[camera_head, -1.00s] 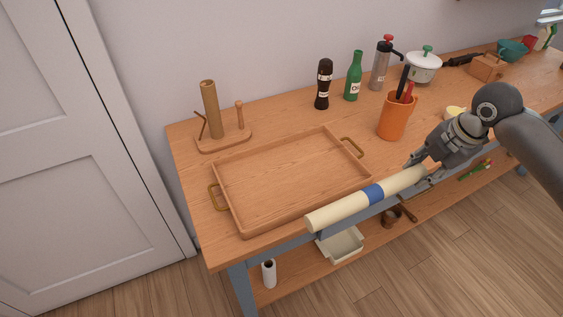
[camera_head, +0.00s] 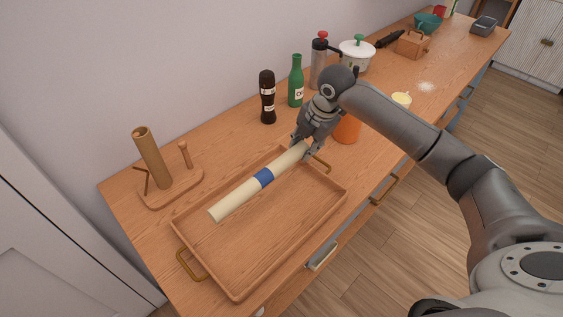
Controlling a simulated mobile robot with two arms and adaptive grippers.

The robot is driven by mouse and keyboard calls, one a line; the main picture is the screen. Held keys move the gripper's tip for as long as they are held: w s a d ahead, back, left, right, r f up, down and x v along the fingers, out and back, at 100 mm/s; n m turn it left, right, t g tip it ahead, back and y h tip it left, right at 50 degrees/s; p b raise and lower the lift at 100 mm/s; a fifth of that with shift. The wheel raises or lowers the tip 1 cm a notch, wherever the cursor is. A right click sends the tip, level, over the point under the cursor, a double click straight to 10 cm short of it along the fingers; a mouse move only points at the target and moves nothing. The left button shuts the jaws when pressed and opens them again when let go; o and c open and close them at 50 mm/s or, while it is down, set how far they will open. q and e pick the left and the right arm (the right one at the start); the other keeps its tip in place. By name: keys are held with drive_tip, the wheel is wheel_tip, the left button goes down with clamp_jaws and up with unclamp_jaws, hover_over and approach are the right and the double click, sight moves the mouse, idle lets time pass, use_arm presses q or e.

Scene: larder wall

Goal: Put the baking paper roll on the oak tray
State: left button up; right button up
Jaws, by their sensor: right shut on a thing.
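The baking paper roll (camera_head: 237,196) is a long cream cylinder with a blue band around its middle. My right gripper (camera_head: 302,148) is shut on its far right end. The roll lies slantwise over the far part of the oak tray (camera_head: 236,294), a shallow wooden tray with a brass handle at each end. I cannot tell whether the roll touches the tray floor or hangs just above it. The near part of the tray is empty. My left gripper is not in view.
A wooden paper-towel stand (camera_head: 151,158) is left of the tray. A dark bottle (camera_head: 267,97), a green bottle (camera_head: 296,81) and a grey pump bottle (camera_head: 318,66) stand behind. An orange pot (camera_head: 347,129) is partly hidden by my arm. The worktop's front edge runs close to the tray.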

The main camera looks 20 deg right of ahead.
drive_tip(key=w+a+f, duration=0.2)
drive_tip(key=f, duration=0.1)
drive_tip(key=w+a+f+p, duration=0.1)
drive_tip(key=f, duration=0.1)
drive_tip(key=shift+w+a, duration=0.1)
drive_tip(key=shift+a, duration=0.15)
drive_tip(key=shift+w+a+f, duration=0.1)
drive_tip(key=shift+f, duration=0.15)
drive_tip(key=shift+w+a+f, duration=0.1)
drive_tip(key=shift+a+f, duration=0.05)
drive_tip(key=shift+f, duration=0.1)
wheel_tip(320, 180, down, 3)
drive_tip(key=shift+f+p, duration=0.15)
drive_tip(key=shift+p, duration=0.2)
drive_tip(key=o, duration=0.8)
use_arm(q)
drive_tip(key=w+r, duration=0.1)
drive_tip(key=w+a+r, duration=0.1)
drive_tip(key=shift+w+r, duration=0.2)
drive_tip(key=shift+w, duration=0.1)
use_arm(e)
drive_tip(key=shift+o, duration=0.2)
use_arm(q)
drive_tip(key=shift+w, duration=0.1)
